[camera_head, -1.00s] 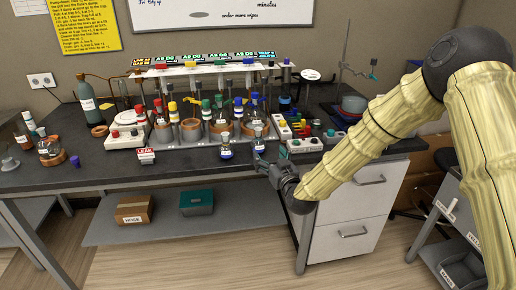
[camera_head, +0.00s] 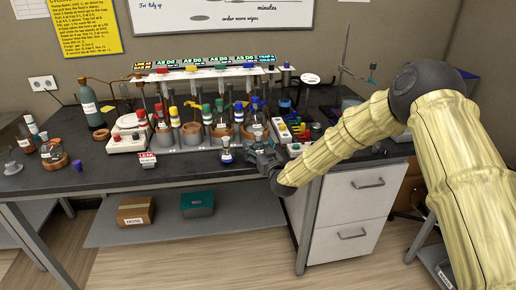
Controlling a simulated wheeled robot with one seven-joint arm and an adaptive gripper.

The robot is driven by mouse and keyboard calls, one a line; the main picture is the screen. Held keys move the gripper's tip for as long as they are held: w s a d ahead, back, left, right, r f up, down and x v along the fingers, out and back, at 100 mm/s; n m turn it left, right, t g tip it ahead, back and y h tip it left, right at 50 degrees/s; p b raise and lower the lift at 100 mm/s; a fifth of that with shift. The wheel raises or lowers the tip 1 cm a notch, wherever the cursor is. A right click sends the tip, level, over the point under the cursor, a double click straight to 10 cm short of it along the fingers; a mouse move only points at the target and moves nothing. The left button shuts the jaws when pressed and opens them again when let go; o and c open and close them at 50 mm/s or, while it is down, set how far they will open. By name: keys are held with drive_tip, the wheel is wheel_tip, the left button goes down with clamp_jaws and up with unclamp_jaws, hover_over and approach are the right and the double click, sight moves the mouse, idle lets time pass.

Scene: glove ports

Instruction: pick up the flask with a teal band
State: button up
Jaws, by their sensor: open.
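My gripper (camera_head: 260,152) is open at the front edge of the dark bench, right of centre. A small labelled flask (camera_head: 226,152) stands upright near the front edge, just left of my gripper and apart from it. A second small flask, seen in the earlier frame beside it to the right, is now mostly hidden by my gripper; I cannot tell whether the fingers are around it or touching it. The view is too small to show for certain which flask has a teal band.
Behind my gripper is a row of ring holders (camera_head: 191,134) with glassware and coloured caps under a white rack (camera_head: 205,73). A red-and-white LEAK sign (camera_head: 148,158) stands left at the edge. A tray of coloured caps (camera_head: 292,130) is close on the right.

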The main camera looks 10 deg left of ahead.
sight(259, 141)
drive_tip(key=c, duration=1.1)
drive_tip(key=shift+o, duration=0.2)
drive_tip(key=shift+r, duration=0.1)
drive_tip(key=shift+r+b, duration=0.45)
drive_tip(key=shift+r, duration=0.85)
drive_tip(key=shift+s+r, duration=0.2)
drive_tip(key=shift+r, duration=0.15)
drive_tip(key=s+d+r, duration=0.1)
drive_tip(key=s+r, duration=0.1)
drive_tip(key=s, duration=0.5)
drive_tip(key=s+d+r, duration=0.1)
drive_tip(key=s+r, duration=0.1)
drive_tip(key=s, duration=0.6)
drive_tip(key=shift+s+d+r+b, duration=0.25)
drive_tip(key=shift+d+b, duration=0.1)
drive_tip(key=shift+b, duration=0.1)
drive_tip(key=shift+w, duration=0.1)
